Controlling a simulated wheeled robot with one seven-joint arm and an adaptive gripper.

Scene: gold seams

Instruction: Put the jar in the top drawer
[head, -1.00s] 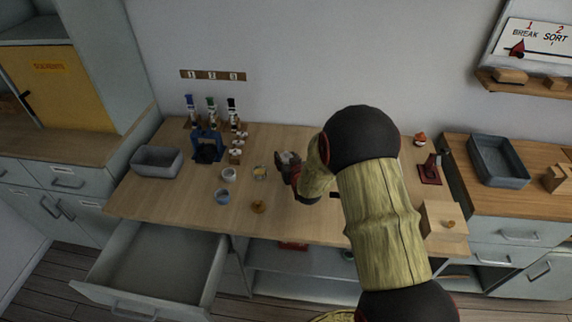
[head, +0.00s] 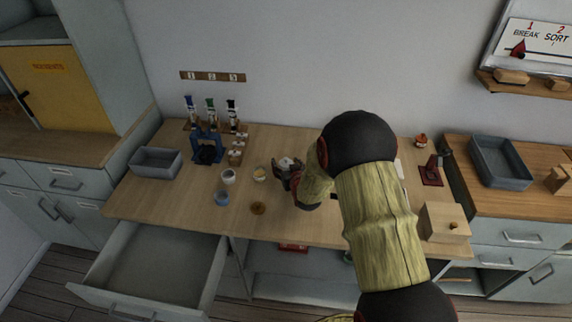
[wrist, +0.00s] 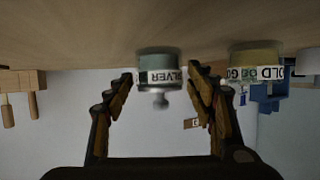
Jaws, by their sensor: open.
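A small grey-green jar (wrist: 160,66) with a SILVER label and a knobbed lid stands on the worktop. It appears upside down in the wrist view. My gripper (wrist: 160,76) is open, with a finger on each side of the jar and gaps visible. In the head view my gripper (head: 288,172) is low over the middle of the worktop, and the jar's pale top (head: 286,162) shows at its fingers. A second jar (wrist: 256,62), labelled GOLD, stands beside it. The top drawer (head: 150,262) at the lower left is pulled open and looks empty.
A white cup (head: 228,176), a blue-grey cup (head: 222,198) and a small brown round piece (head: 258,208) lie left of my gripper. A grey bin (head: 156,162) and a blue stand (head: 207,150) are farther left. A wooden box (head: 445,223) sits at right.

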